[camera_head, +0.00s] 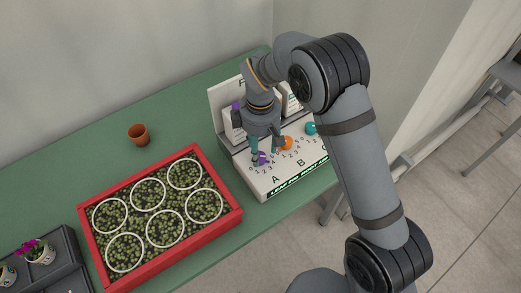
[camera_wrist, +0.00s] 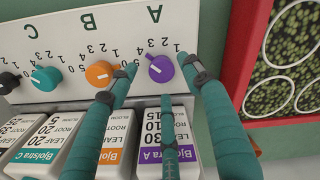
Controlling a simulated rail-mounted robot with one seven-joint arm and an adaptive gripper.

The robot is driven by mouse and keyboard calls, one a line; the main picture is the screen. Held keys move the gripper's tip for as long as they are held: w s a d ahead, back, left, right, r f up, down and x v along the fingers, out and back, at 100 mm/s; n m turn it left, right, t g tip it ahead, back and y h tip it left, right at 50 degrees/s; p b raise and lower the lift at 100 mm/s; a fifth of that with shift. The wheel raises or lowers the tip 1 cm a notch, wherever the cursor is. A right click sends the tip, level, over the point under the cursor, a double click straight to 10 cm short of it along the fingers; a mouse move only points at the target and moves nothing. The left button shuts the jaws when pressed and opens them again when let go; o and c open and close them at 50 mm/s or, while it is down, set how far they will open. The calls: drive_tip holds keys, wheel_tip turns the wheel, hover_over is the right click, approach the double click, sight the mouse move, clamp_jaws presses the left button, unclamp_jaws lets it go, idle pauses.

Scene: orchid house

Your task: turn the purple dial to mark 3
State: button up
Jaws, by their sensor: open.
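The purple dial (camera_wrist: 160,68) sits on the white sloping panel (camera_wrist: 120,30) above the letter A, with numerals around it. Its pale pointer line shows in the wrist view, but I cannot tell surely which mark it points at. The purple dial (camera_head: 262,159) is partly hidden by fingers in the head view. My gripper (camera_head: 265,153) is over the panel with its fingers pointing down. In the wrist view my gripper (camera_wrist: 159,80) has its green fingers spread open around the purple dial, one on each side and one below. I cannot tell whether any touches it.
An orange dial (camera_wrist: 99,73), a teal dial (camera_wrist: 46,78) and a black knob (camera_wrist: 8,83) are in the same row. Labelled boxes (camera_wrist: 165,135) stand behind the dials.

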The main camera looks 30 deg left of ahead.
sight(260, 158)
drive_tip(key=shift+s+a+f, duration=0.1)
drive_tip(key=shift+s+f, duration=0.1)
drive_tip(key=shift+f, duration=0.65)
drive_tip(key=shift+w+f, duration=0.1)
drive_tip(key=shift+f, duration=0.2)
drive_tip(key=shift+c, duration=1.2)
drive_tip(key=c, duration=0.9)
